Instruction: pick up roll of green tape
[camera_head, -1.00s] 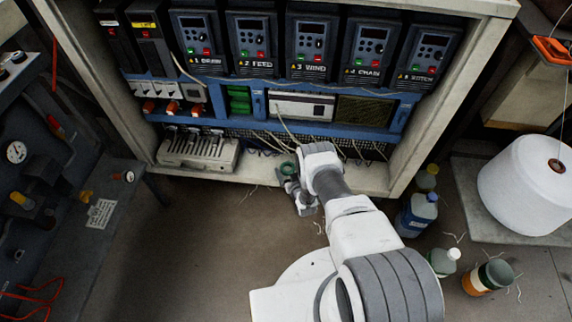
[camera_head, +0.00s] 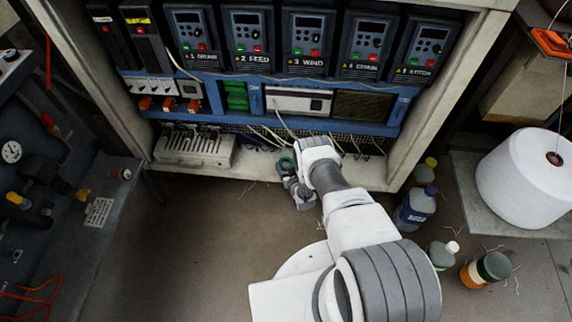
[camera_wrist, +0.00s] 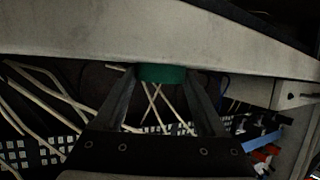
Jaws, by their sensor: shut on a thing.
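The roll of green tape (camera_wrist: 162,73) shows in the wrist view between the tips of my gripper (camera_wrist: 160,82). My gripper is shut on it, with one dark finger on each side. In the head view the green roll (camera_head: 285,165) sits at the end of my gripper (camera_head: 287,170), just in front of the cabinet's lower front edge. Part of the roll is hidden by the fingers and my arm. I cannot tell exactly how high it is above the cabinet floor.
The open cabinet (camera_head: 413,130) holds several drive units and loose pale cables. Bottles, including a blue one (camera_head: 415,212), stand on the right. A white thread cone (camera_head: 522,185) is far right. The floor at left is clear.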

